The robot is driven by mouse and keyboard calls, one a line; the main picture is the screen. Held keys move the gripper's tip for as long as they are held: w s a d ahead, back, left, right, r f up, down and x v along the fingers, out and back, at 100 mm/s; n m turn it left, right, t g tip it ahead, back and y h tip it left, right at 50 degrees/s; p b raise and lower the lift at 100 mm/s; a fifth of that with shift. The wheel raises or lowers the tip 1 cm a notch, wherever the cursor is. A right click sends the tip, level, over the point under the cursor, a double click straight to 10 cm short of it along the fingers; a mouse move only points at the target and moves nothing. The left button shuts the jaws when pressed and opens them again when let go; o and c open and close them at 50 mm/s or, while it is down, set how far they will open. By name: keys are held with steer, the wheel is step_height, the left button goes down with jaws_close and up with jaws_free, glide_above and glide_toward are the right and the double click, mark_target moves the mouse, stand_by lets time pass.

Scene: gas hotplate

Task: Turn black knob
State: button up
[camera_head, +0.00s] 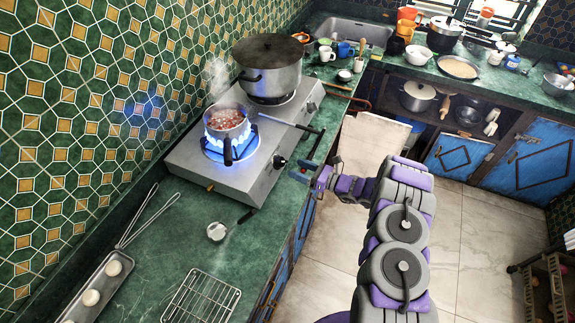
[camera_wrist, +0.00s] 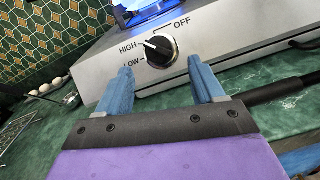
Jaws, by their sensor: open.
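The black knob (camera_wrist: 160,50) is on the hotplate's metal front panel, with a white pointer and the labels HIGH, LOW and OFF around it. Its pointer is toward HIGH. In the head view the knob (camera_head: 279,161) is small, on the front face below the lit burner. My gripper (camera_wrist: 160,68) is open, its two blue fingers pointing at the panel, one to each side of the knob in the picture. I cannot tell whether the fingers touch the panel. In the head view my gripper (camera_head: 304,174) is at the counter edge, just right of the knob.
The hotplate (camera_head: 235,181) has a blue flame under a small steaming pan (camera_head: 227,121); a large lidded pot (camera_head: 268,70) stands behind. A black handle (camera_wrist: 275,91) lies right of my fingers. A rack (camera_head: 202,298) and a strainer (camera_head: 217,231) lie on the green counter.

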mark_target(287, 162)
steer(key=shift+x, duration=2.7)
steer(key=shift+c, duration=0.3)
steer(key=c, duration=1)
steer(key=shift+w+n+g+b, duration=0.1)
steer(key=shift+n+g+b, duration=0.2)
steer(key=shift+n+b, duration=0.15)
steer(key=n+g, duration=0.1)
steer(key=n, duration=0.1)
steer(key=n+g+b, duration=0.1)
steer(key=n, duration=0.1)
steer(key=shift+w+d+y+b, duration=0.1)
steer(key=shift+w+y+b, duration=0.1)
steer(key=shift+y+b, duration=0.15)
steer(key=n+g+b, duration=0.1)
steer(key=n+g, duration=0.1)
steer(key=n, duration=0.1)
steer(key=n+g+b, duration=0.1)
steer(key=n+g, duration=0.1)
steer(key=n, duration=0.2)
steer(key=shift+w+r, duration=0.15)
steer(key=shift+w, duration=0.1)
